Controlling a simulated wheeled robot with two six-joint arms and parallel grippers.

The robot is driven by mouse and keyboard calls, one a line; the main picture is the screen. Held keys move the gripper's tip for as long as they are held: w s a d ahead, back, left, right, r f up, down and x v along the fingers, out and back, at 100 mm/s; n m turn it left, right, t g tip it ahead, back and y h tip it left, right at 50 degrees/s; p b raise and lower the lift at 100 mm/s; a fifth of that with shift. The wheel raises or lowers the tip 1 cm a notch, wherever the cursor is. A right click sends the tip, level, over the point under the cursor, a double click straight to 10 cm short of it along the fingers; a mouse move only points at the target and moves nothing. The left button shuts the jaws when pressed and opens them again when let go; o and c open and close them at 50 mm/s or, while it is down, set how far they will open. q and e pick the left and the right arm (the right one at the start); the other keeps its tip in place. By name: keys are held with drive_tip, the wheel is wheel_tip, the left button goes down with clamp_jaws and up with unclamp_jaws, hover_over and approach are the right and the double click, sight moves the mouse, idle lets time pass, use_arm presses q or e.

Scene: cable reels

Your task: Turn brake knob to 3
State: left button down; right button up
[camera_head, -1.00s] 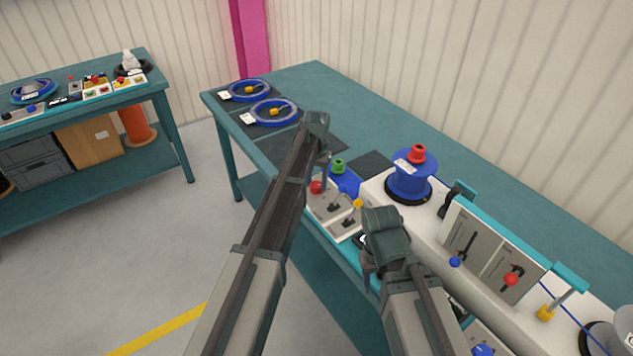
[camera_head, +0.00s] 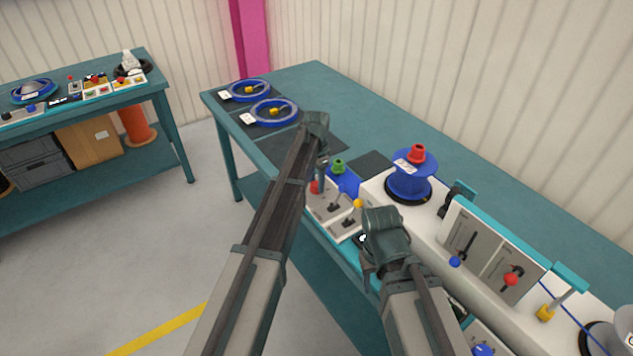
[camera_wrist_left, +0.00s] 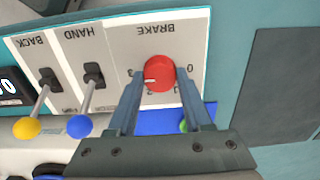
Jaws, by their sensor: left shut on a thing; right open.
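The red brake knob (camera_wrist_left: 159,73) sits on a grey panel (camera_wrist_left: 150,40) lettered BRAKE, upside down in the left wrist view. My left gripper (camera_wrist_left: 158,80) has one finger on each side of the knob and is shut on it. A pale mark shows on the knob's left, lower side, towards the side of the 3. A 0 stands to its right. In the head view the knob (camera_head: 315,187) is partly hidden by my left gripper (camera_head: 320,176). My right gripper (camera_head: 383,250) is open above the bench's front edge; its fingertips are mostly hidden.
BACK and HAND levers with yellow (camera_wrist_left: 27,127) and blue (camera_wrist_left: 79,126) balls stand beside the knob. A green knob (camera_head: 338,166) is close behind. A blue reel (camera_head: 410,175) and an upright lever panel (camera_head: 490,255) stand right. Flat blue rings (camera_head: 274,112) lie farther left.

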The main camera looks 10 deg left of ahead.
sight(316, 184)
idle(0.4)
use_arm(q)
drive_tip(key=shift+c, duration=1.6)
unclamp_jaws()
use_arm(e)
drive_tip(key=shift+r, duration=0.1)
use_arm(q)
wheel_tip(316, 184, up, 14)
drive_tip(key=p, duration=1.4)
use_arm(e)
wheel_tip(316, 184, up, 14)
use_arm(q)
drive_tip(key=shift+f, duration=0.1)
use_arm(e)
drive_tip(key=shift+f, duration=0.2)
